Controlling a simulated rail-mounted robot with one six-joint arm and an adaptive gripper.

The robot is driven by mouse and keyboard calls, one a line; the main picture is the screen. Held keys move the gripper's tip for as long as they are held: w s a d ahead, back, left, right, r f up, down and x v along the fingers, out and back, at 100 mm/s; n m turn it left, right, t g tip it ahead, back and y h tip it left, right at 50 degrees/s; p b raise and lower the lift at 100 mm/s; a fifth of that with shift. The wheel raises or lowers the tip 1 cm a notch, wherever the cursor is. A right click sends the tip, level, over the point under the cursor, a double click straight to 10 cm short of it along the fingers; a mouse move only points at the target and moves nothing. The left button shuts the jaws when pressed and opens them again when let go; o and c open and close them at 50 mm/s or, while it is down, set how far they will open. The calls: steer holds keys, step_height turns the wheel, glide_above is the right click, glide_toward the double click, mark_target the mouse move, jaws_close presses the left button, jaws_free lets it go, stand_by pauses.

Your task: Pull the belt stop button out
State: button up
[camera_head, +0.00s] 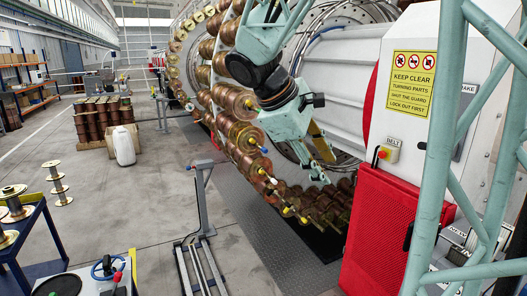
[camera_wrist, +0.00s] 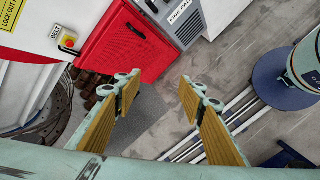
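The red guard (camera_head: 375,225) stands below the button, under a yellow warning sign (camera_head: 412,83). The carousel with copper spools (camera_head: 237,100) fills the middle. A grey wheeled stand (camera_head: 202,215) stands before it.

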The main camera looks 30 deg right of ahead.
steer(key=w+d+f+n+g+h, duration=0.15)
steer(key=w+d, duration=0.25)
steer(key=d, duration=0.5)
steer(key=w+d+n+h, duration=0.2)
steer(key=w+d, duration=0.3)
steer(key=d, duration=0.4)
steer(key=n+h, duration=0.7)
steer(key=n, duration=0.3)
glide_toward(380, 156)
steer(key=a, duration=0.3)
steer(key=shift+w+r, duration=0.1)
steer(key=shift+r, duration=0.05)
steer(key=shift+s+d+b, duration=0.1)
steer(key=shift+s+d, duration=0.25)
steer(key=shift+d, duration=1.9)
steer(key=shift+s+d+b, duration=0.15)
steer(key=shift+s+d, duration=0.15)
steer(key=shift+d, duration=1.95)
steer(key=shift+s+d+b, duration=0.1)
steer(key=shift+s+d, duration=0.25)
steer(key=shift+d, duration=1.9)
steer(key=shift+c, duration=0.5)
